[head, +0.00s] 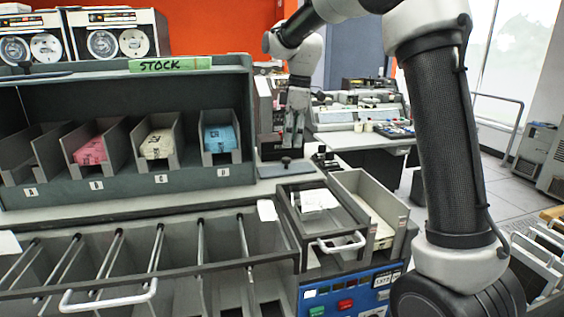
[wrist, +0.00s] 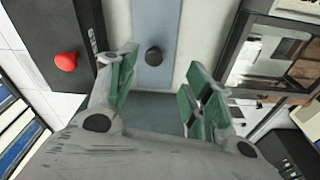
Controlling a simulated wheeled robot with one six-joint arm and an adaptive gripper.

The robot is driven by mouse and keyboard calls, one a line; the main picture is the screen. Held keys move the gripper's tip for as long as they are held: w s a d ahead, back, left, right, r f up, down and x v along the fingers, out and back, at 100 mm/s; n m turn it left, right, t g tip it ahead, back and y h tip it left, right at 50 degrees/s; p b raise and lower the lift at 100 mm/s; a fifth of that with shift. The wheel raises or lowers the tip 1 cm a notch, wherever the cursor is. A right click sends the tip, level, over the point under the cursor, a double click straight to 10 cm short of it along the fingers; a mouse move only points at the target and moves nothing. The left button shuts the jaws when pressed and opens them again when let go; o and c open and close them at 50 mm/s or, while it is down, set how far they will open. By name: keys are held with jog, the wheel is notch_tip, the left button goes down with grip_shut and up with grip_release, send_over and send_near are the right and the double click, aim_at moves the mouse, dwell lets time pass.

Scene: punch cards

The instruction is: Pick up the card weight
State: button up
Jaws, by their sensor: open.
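The card weight looks like a flat grey plate with a black knob (head: 286,161), lying on the pale counter right of the stock shelf. In the wrist view the blue-grey plate (wrist: 157,18) and its black knob (wrist: 153,56) show between and beyond my fingers. My gripper (head: 292,143) hangs pointing down just above the knob in the head view. Its green-padded fingers (wrist: 160,75) are apart with nothing between them.
A stock shelf (head: 150,199) with bins of coloured cards stands left. A black-framed tray with a handle (head: 341,243) sits at the front right of the weight. A dark box with a red knob (wrist: 66,62) lies beside the plate. Open card slots (head: 180,285) fill the front.

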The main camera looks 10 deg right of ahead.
aim_at(286, 158)
jog(key=shift+w+a+f, duration=0.15)
jog(key=shift+w+f, duration=0.05)
jog(key=shift+w, duration=0.35)
jog(key=shift+w+f, duration=0.15)
jog(key=shift+f, duration=0.2)
jog(key=f, duration=0.4)
jog(key=a+f, duration=0.1)
jog(key=f, duration=0.2)
grip_shut()
